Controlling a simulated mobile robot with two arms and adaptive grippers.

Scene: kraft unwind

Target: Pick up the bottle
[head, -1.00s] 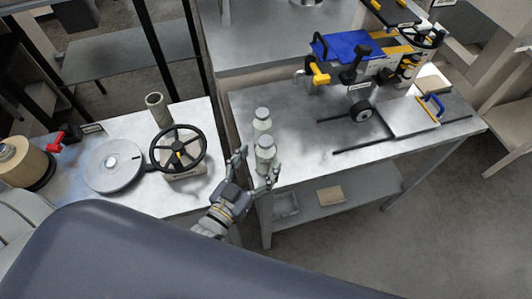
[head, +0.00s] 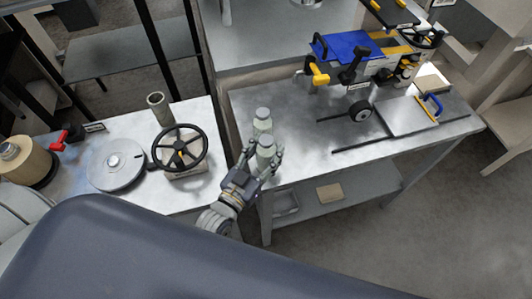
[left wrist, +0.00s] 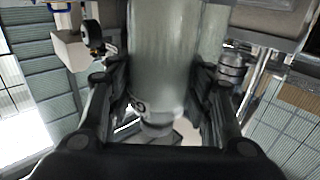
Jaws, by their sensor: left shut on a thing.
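Two pale green-grey bottles with light caps stand upright at the left edge of the right metal table. The nearer bottle (head: 266,150) is between the fingers of my left gripper (head: 264,161). The farther bottle (head: 262,122) stands just behind it. In the left wrist view, the gripped bottle (left wrist: 165,65) fills the middle, with a finger of my left gripper (left wrist: 160,100) against each side. The gripper is shut on it. The bottle's lower part is partly hidden by the gripper in the head view. My right gripper is not in view.
On the left table, a black handwheel (head: 180,148), a grey disc (head: 115,165) and an upright tube (head: 158,107) stand near the arm. A gap separates the tables.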

